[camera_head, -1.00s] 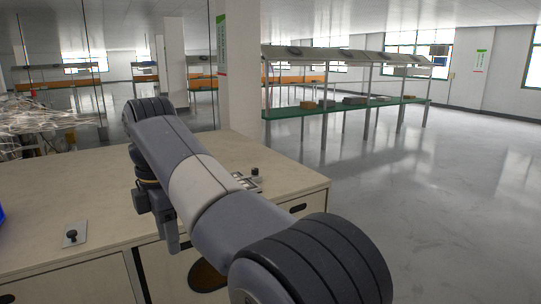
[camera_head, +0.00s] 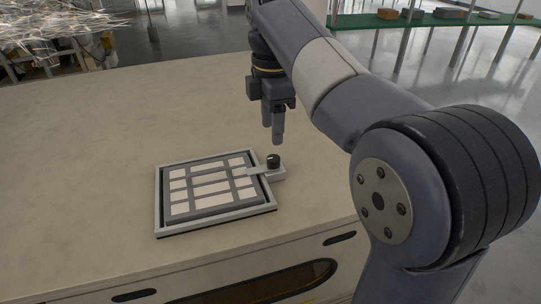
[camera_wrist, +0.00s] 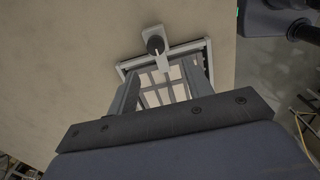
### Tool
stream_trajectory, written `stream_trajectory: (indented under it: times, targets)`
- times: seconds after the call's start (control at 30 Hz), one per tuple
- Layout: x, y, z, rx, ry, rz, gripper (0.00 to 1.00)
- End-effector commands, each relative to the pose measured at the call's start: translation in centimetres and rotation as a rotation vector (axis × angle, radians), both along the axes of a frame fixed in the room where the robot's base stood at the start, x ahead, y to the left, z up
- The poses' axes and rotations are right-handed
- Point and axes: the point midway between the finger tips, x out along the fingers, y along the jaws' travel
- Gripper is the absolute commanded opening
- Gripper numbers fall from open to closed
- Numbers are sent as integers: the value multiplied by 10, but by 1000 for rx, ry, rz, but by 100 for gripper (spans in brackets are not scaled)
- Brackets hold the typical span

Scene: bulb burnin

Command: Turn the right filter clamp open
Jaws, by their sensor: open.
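The filter (camera_head: 212,184) is a flat grid of pale panels in a light grey frame (camera_head: 158,205) on the table. The right filter clamp (camera_head: 258,171) is a light bar with an upright black knob (camera_head: 273,160) at the frame's right side, and its bar reaches over the frame's edge. My gripper (camera_head: 278,141) points down just above the knob, apart from it, and is empty. In the wrist view, the open fingers (camera_wrist: 160,70) straddle part of the filter, with the clamp knob (camera_wrist: 155,44) beyond the fingertips.
The beige tabletop (camera_head: 90,130) is clear left of the filter. The table's front has dark handle slots (camera_head: 134,295). A green shelf (camera_head: 400,21) with several boxes stands far off at the back right.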

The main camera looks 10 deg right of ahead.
Motion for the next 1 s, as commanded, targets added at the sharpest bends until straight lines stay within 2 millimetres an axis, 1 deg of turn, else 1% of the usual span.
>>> stream_trajectory:
  times: [0.1,0.3,0.4,0.5,0.63,0.9,1.0]
  targets:
    - [-1,0,-22,-1,4,1,48]
    - [-1,0,-56,-1,3,0,48]
    - [-1,0,-70,-1,3,0,48]
    - [-1,0,-80,0,2,0,48]
    - [-1,0,-86,0,0,0,48]
    - [-1,0,-87,0,0,0,48]
    - [-1,0,-87,0,0,0,41]
